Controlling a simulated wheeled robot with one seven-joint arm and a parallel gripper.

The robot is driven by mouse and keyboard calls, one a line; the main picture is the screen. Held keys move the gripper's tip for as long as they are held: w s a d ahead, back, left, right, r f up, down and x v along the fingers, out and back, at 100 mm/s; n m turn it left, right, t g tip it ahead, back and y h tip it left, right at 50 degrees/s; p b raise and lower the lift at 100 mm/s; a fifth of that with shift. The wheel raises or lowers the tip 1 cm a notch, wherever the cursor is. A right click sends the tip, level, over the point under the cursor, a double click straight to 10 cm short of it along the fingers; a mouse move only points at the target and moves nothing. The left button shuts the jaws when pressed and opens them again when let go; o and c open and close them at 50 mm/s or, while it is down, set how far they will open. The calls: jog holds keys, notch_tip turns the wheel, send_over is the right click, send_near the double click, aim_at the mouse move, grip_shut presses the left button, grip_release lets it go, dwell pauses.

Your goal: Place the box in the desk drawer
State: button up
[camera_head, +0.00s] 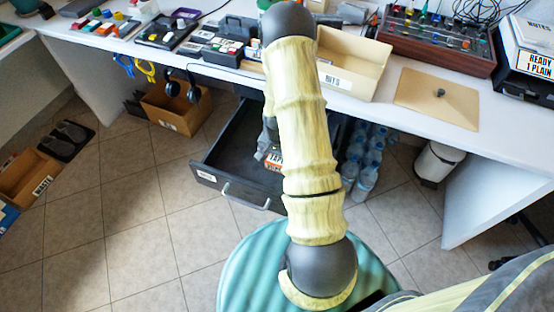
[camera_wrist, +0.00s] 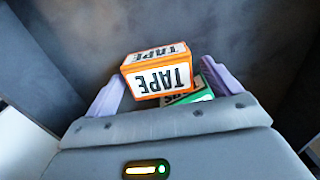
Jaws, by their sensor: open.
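The desk drawer (camera_head: 230,165) is pulled open below the desk, and its dark inside fills the wrist view (camera_wrist: 250,35). An orange-and-white box marked TAPE (camera_wrist: 158,77) is inside the drawer, and a little of it shows beside my arm in the head view (camera_head: 274,163). My gripper (camera_wrist: 163,70) is open and low in the drawer, with its fingers on either side of the TAPE box. A green box (camera_wrist: 203,94) lies partly hidden by the TAPE box and the gripper. I cannot tell whether the boxes touch. In the head view my arm hides most of the gripper.
Water bottles (camera_head: 366,160) stand right of the drawer. A cardboard box (camera_head: 175,108) with headphones is left.

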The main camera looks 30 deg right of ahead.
aim_at(276, 160)
notch_tip(276, 160, up, 11)
jog(key=p, duration=0.2)
dwell(0.3)
jog(key=s+a+r+n+t, duration=0.1)
jog(key=s+a+r+n, duration=0.4)
jog(key=a+r, duration=0.2)
jog(key=s+a+r+n+t, duration=0.1)
jog(key=s+a+r+n, duration=0.4)
jog(key=r, duration=0.5)
jog(key=shift+s+a+t, duration=0.15)
jog(key=shift+a+t, duration=0.15)
jog(key=shift+a, duration=0.8)
jog(key=shift+c, duration=0.2)
